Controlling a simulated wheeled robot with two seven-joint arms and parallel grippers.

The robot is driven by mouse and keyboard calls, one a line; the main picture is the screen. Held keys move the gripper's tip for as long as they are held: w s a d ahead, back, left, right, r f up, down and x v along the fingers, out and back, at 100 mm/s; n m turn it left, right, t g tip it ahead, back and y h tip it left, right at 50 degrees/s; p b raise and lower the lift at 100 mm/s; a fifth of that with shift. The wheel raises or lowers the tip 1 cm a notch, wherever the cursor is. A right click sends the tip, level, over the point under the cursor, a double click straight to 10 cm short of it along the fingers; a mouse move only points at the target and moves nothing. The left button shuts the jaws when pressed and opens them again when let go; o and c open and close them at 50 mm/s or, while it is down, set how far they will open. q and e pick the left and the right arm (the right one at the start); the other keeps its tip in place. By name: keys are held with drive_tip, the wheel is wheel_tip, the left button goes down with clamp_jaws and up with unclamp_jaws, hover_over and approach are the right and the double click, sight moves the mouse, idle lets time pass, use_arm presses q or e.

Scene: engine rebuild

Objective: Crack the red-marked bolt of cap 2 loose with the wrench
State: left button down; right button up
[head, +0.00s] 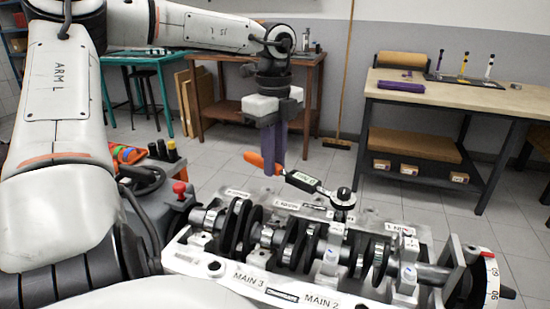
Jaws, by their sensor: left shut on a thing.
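My left gripper (274,163) comes down from above with its purple fingers shut on the torque wrench (303,181). Labels MAIN 3 and MAIN 2 show on the block's near edge. The red-marked bolt of cap 2 is not clearly visible. My right gripper is out of view.
A degree wheel (487,280) stands at the block's right end. A grey box with a red knob (180,188) is at its left. A wooden bench (480,95) with a purple block (401,86) stands behind right; a brown table (240,58) stands behind left.

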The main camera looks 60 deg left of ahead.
use_arm(q)
drive_tip(key=shift+s, duration=0.2)
drive_tip(key=shift+s+d+n+b, duration=0.3)
drive_tip(key=shift+s+n+b, duration=0.2)
drive_tip(key=shift+s+b, duration=0.2)
drive_tip(key=shift+s+d+n+b, duration=0.4)
drive_tip(key=shift+s+n+b, duration=0.2)
drive_tip(key=shift+s+b, duration=0.1)
idle(0.5)
drive_tip(key=shift+s+d+n+b, duration=0.45)
drive_tip(key=shift+s+n+b, duration=0.2)
drive_tip(key=shift+b, duration=0.15)
